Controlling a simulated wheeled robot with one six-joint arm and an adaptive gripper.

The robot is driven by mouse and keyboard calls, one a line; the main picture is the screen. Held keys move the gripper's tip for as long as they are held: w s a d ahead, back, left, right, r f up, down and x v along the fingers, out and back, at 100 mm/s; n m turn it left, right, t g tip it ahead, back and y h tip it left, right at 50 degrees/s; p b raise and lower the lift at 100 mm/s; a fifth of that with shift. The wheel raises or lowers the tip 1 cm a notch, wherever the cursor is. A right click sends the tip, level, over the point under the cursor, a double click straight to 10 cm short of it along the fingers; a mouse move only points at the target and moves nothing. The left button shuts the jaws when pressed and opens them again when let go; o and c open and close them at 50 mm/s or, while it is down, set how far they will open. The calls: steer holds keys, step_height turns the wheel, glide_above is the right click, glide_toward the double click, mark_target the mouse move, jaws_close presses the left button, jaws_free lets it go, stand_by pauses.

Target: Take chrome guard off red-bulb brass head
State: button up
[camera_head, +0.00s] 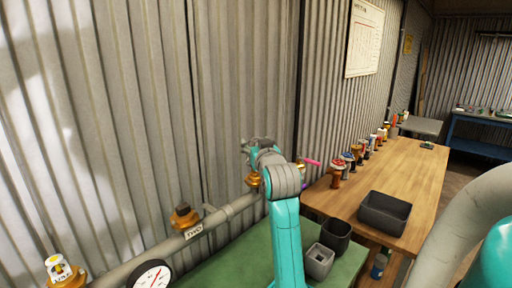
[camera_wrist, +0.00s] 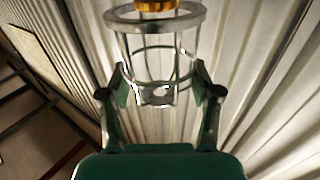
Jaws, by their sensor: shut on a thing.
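The chrome guard (camera_wrist: 193,18) is a wire cage with a flat ring at one end, seen large in the wrist view. My gripper (camera_wrist: 158,82) has a finger on each side of its narrow end and is shut on it. A brass part (camera_wrist: 155,4) shows at the top edge, just beyond the ring; I cannot tell whether the guard still touches it. In the head view my gripper (camera_head: 256,146) is by the wall above a brass fitting (camera_head: 253,180) on the pipe. No red bulb can be made out; my arm hides part of this spot.
A grey pipe (camera_head: 222,213) runs along the corrugated wall, with a brass fitting (camera_head: 184,216) by a "TWO" label, a yellow-white head (camera_head: 60,270) and a gauge (camera_head: 150,276). A wooden table (camera_head: 400,165) holds a dark bin (camera_head: 385,213) and several heads. Cups stand on a green surface (camera_head: 215,272).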

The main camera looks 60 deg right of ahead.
mark_target(256, 139)
steer(key=shift+r, duration=1.55)
steer(key=shift+r, duration=1.95)
